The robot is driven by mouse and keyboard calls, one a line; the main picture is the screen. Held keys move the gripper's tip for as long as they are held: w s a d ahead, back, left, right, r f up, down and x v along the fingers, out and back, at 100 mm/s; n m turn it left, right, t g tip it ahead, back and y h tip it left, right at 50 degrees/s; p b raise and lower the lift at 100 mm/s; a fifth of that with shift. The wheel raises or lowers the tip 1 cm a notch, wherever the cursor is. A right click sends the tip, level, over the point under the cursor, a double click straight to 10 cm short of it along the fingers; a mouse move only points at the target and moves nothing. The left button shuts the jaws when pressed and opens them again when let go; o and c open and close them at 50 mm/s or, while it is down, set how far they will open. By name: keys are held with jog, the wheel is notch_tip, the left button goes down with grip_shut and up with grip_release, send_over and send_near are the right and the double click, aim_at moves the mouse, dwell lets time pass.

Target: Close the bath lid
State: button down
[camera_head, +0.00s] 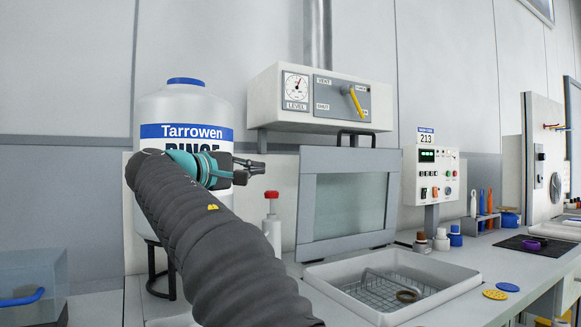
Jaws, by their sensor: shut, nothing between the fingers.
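The bath (466,283) is a pale open basin on the bench, with a wire basket (375,289) and a dark ring (408,296) inside. A grey-framed panel with a greenish see-through pane, which looks like the bath lid (309,205), stands nearly upright at the basin's back edge, so the basin is uncovered. A dark handle (357,134) shows at the panel's top edge. My gripper (262,168) is shut and empty, in the air left of the panel and apart from it in the picture.
A white Tarrowen bottle (185,110) stands behind my arm. A red-capped bottle (271,215) is between my arm and the panel. A gauge box (320,98) is above the panel. A control box (432,175) and small bottles (441,239) are to the right.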

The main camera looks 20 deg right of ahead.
jog(key=p+x, duration=0.1)
jog(key=x, duration=1.1)
jog(key=shift+d, duration=0.1)
